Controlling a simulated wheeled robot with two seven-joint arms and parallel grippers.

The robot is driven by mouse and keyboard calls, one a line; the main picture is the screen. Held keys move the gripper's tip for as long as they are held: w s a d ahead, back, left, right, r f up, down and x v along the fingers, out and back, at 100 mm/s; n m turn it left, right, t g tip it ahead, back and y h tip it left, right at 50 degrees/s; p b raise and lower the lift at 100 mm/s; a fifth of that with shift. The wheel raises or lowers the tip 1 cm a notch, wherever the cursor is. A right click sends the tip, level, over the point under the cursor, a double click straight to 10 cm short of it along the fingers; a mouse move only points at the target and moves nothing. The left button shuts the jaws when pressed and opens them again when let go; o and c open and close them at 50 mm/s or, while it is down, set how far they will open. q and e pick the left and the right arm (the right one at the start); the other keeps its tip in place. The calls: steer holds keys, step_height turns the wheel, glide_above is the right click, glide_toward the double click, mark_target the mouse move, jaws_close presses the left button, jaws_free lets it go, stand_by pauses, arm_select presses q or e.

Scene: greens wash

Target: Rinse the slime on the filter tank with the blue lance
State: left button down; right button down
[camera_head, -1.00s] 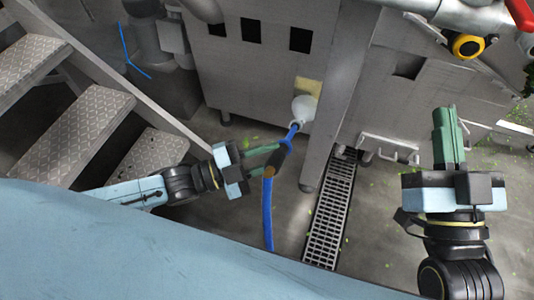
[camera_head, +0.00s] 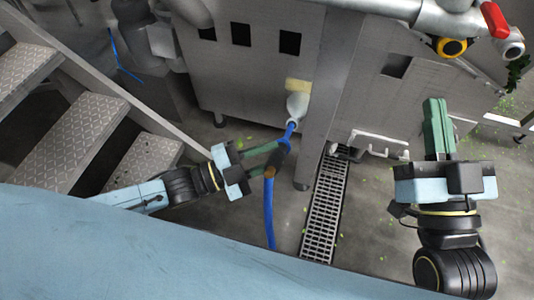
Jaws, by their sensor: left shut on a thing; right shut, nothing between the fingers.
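The filter tank (camera_head: 255,85) is a grey metal box with several dark square openings, at the upper middle of the head view. A yellowish slime patch (camera_head: 298,86) shows on its lower front. The blue lance (camera_head: 287,138) points up at the patch, and a whitish spray (camera_head: 297,106) spreads from its tip against the tank just below and over the patch's lower edge. My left gripper (camera_head: 276,160) is shut on the lance near its dark handle. A blue hose (camera_head: 269,213) hangs from the handle. My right gripper (camera_head: 437,112) is shut and empty, at the right, away from the tank.
A floor drain grate (camera_head: 324,208) runs beside a grey post (camera_head: 322,110). Metal steps (camera_head: 70,140) stand at the left. A pipe with a red-handled valve (camera_head: 494,20) is at the upper right. Green leaf bits lie on the open floor.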

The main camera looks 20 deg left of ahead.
arm_select(q)
step_height(320, 180, up, 10)
steer(key=p, duration=0.9)
steer(key=shift+p, duration=0.4)
stand_by(0.4)
stand_by(0.6)
steer(key=c, duration=1.8)
jaws_free()
